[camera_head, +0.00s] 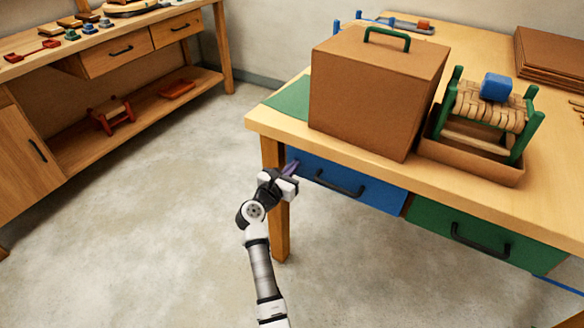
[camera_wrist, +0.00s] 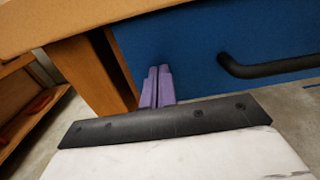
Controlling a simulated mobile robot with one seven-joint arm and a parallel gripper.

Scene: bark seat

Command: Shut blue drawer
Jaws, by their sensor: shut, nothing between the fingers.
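The blue drawer (camera_head: 348,184) sits under the front edge of the wooden table, with a black bar handle (camera_head: 338,185) on its face. In the wrist view its blue face (camera_wrist: 205,48) and part of the handle (camera_wrist: 265,68) show close up. My gripper (camera_head: 291,168) is at the left end of the drawer face, beside the table leg. Its purple fingers (camera_wrist: 158,86) are together, with nothing between them, and point at the blue face left of the handle. I cannot tell whether the fingertips touch it. The drawer looks close to flush with the table front.
A green drawer (camera_head: 482,236) is right of the blue one. On the tabletop (camera_head: 420,175) stand a brown box (camera_head: 375,90) with a green handle and a woven seat (camera_head: 490,108) in a tray. A wooden leg (camera_head: 275,210) is beside my gripper. Open floor (camera_head: 150,235) lies left.

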